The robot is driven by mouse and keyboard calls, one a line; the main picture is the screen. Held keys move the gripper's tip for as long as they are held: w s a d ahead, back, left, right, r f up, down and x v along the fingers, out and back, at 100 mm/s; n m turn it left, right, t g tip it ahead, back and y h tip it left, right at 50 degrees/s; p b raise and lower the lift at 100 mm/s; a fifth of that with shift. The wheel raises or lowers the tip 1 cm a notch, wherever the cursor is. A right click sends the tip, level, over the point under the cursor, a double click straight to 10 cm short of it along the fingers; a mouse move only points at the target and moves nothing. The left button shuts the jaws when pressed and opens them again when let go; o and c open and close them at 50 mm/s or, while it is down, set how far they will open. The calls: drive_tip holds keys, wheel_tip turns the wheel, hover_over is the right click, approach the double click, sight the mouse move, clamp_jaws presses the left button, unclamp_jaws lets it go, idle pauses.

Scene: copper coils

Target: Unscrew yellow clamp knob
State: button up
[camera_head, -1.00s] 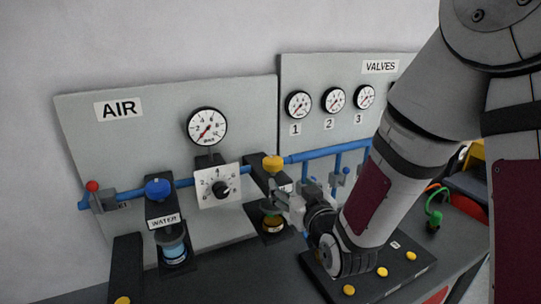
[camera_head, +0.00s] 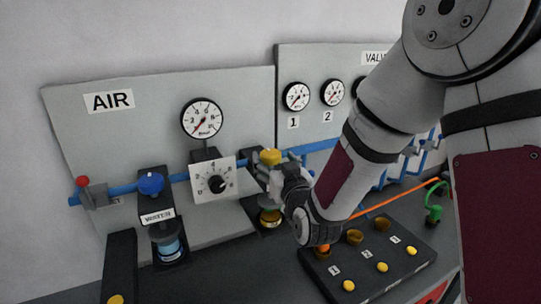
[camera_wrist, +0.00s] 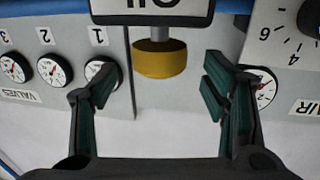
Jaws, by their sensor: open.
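The yellow knob (camera_head: 270,156) sits on top of the oil unit, on the blue pipe along the AIR panel. My gripper (camera_head: 268,176) is at the front of the oil unit, just below the knob in the head view. In the wrist view my gripper (camera_wrist: 160,85) is open, with one finger to each side of the knob and clear gaps between. Nothing is held.
Left of the oil unit are a dial plate (camera_head: 213,182) and a blue-capped water unit (camera_head: 151,184). An amber bowl (camera_head: 270,217) hangs below my gripper. A black block with yellow buttons (camera_head: 382,267) lies on the bench under my arm. An orange line (camera_head: 386,203) runs behind my arm.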

sight(274, 159)
drive_tip(key=shift+x, duration=2.05)
drive_tip(key=shift+c, duration=0.4)
drive_tip(key=c, duration=1.1)
